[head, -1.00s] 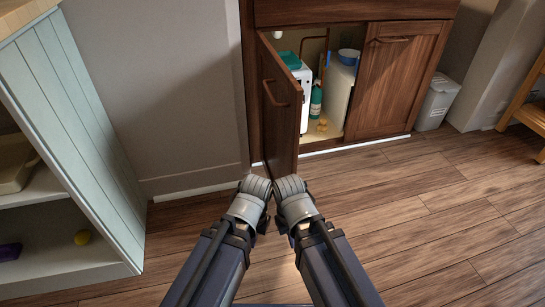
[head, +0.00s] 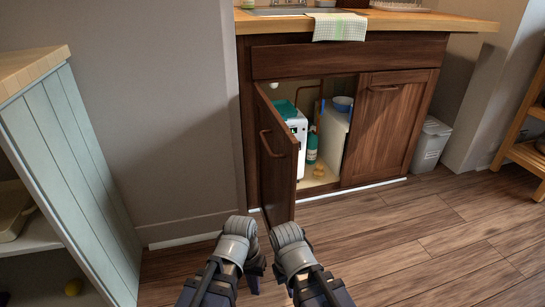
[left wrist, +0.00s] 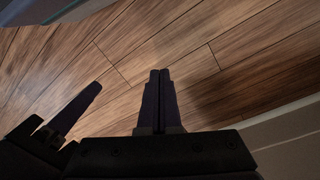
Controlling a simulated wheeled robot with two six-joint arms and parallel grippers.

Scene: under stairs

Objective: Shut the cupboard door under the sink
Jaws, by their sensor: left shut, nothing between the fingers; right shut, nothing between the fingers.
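The left cupboard door (head: 277,160) under the sink stands open in the head view, swung out toward me, its bar handle (head: 273,143) on the face turned left. The right cupboard door (head: 391,128) is closed. My left gripper (head: 254,271) is below the open door in the picture, apart from it, pointing down. In the left wrist view its fingers (left wrist: 160,75) are together and empty above the floor. My right arm is beside it, and its gripper is mostly hidden in the head view. A dark finger, seemingly of my right gripper (left wrist: 92,92), shows in the left wrist view.
A pale shelf unit (head: 95,170) stands at the left, a grey bin (head: 431,145) at the right. The wooden floor (head: 430,245) is clear.

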